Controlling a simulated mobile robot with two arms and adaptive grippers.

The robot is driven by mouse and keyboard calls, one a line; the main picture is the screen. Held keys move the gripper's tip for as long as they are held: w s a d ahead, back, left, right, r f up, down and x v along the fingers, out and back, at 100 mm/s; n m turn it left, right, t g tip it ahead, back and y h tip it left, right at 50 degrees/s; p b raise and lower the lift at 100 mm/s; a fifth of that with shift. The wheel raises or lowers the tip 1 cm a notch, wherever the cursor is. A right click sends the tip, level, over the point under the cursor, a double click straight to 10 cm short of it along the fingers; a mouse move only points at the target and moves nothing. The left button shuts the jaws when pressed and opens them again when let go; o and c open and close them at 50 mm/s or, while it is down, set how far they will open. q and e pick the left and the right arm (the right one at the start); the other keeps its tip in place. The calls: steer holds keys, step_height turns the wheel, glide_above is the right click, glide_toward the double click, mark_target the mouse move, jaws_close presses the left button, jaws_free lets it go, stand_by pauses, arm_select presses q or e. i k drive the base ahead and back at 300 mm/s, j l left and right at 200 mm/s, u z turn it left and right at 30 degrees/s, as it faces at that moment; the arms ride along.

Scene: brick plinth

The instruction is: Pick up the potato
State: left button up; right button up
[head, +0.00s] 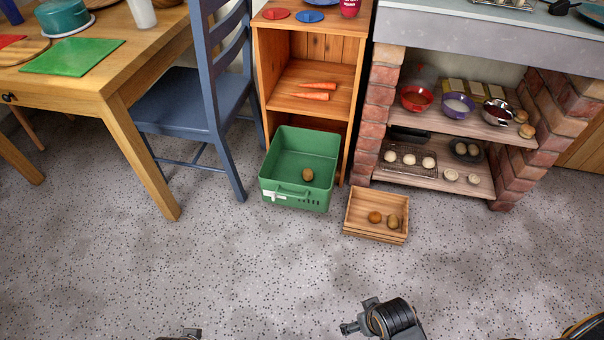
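A brown potato (307,174) lies inside the green plastic crate (296,196) on the floor. Two more potato-like items, an orange-brown one (375,217) and a more olive-brown one (393,222), lie side by side in a low wooden crate (375,237) to the right. A dark part of my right arm's end (362,318) shows at the bottom edge, well in front of the wooden crate. Only a small piece of my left arm's end (190,334) shows at the bottom. The fingers of both are not clear, and neither touches a potato.
A wooden shelf (312,90) with carrots stands behind the green crate. A brick plinth (382,120) with bowls and eggs or buns on its shelves stands at the right. A blue chair (180,103) and wooden table (135,75) stand left. The speckled floor in front is clear.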

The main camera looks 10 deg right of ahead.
mark_target(394, 220)
steer(key=z, duration=1.2)
steer(key=i+l+u, duration=0.25)
steer(key=i, duration=0.15)
